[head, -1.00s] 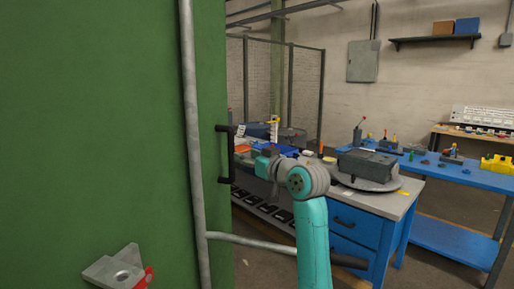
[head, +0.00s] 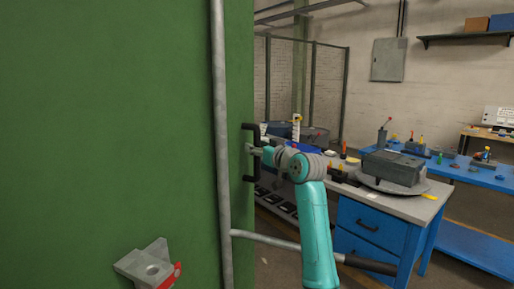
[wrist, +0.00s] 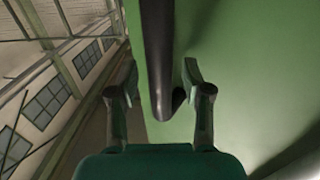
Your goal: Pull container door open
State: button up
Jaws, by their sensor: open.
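The green container door (head: 100,110) fills the left of the head view, with a grey vertical locking bar (head: 220,150) near its right edge. A black handle (head: 247,150) sits on the door's edge. In the wrist view the dark handle bar (wrist: 158,60) runs down between the fingers, with the green door (wrist: 235,60) behind it. My gripper (wrist: 155,85) is open, one finger on each side of the bar, with a gap visible on both sides. In the head view my gripper (head: 256,149) is at the handle, partly hidden by my arm.
A grey lever (head: 310,250) sticks out rightward from the locking bar, passing by my arm. A bracket with a red part (head: 150,265) is on the door at lower left. A blue workbench (head: 370,235) with a grey box (head: 393,167) stands to the right.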

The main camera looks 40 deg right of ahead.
jog(key=shift+w, duration=0.4)
jog(key=shift+c, duration=0.2)
grip_shut()
